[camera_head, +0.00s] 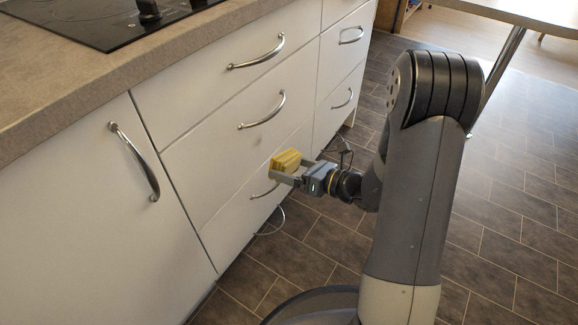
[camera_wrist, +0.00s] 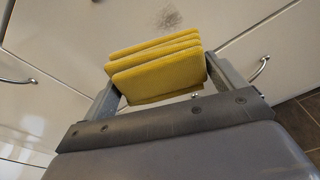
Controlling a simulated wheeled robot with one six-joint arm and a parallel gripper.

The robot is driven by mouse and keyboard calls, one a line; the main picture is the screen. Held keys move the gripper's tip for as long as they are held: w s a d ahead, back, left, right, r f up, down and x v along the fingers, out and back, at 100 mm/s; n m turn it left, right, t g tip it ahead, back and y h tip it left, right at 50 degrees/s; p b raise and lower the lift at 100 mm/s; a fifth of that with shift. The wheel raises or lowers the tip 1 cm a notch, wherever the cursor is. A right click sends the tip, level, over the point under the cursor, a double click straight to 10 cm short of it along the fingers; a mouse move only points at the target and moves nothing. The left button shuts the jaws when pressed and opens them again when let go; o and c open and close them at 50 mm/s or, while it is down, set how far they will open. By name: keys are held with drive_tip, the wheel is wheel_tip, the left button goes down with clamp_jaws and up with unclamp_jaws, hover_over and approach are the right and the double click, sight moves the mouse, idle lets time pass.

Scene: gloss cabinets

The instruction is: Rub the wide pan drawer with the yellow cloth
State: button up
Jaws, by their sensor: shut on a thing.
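The yellow cloth (camera_head: 286,160) is folded into several layers and held in my gripper (camera_head: 287,172). In the wrist view the cloth (camera_wrist: 155,66) sits between the two fingers of my gripper (camera_wrist: 163,88), which is shut on it. The wide pan drawer (camera_head: 225,140) is a glossy white front with a curved metal handle (camera_head: 263,110), in a stack of wide drawers. The cloth is in front of the lower part of this stack; I cannot tell whether it touches. A grey smudge (camera_wrist: 168,18) shows on a white front beyond the cloth in the wrist view.
A cabinet door (camera_head: 80,215) with a long handle is at the left. Narrower drawers (camera_head: 342,75) are at the right. A worktop (camera_head: 60,90) with a black hob (camera_head: 95,20) is above. The dark tiled floor (camera_head: 500,240) is open at the right, below a table (camera_head: 530,12).

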sight(251, 151)
idle(0.3)
drive_tip(key=shift+r+x, duration=0.15)
drive_tip(key=shift+x, duration=1)
drive_tip(key=shift+r+x, duration=0.2)
drive_tip(key=shift+x, duration=0.95)
drive_tip(key=shift+r+x, duration=0.15)
drive_tip(key=shift+x, duration=1)
drive_tip(key=shift+x, duration=1.05)
drive_tip(key=shift+w+d+r, duration=0.1)
drive_tip(key=shift+w+d, duration=0.05)
drive_tip(key=shift+w, duration=0.05)
drive_tip(key=shift+w+d, duration=1.25)
drive_tip(key=shift+w, duration=0.3)
drive_tip(key=shift+a, duration=0.1)
drive_tip(key=shift+s+a, duration=1.3)
drive_tip(key=shift+s, duration=0.1)
drive_tip(key=shift+a+r, duration=0.1)
drive_tip(key=shift+c, duration=0.3)
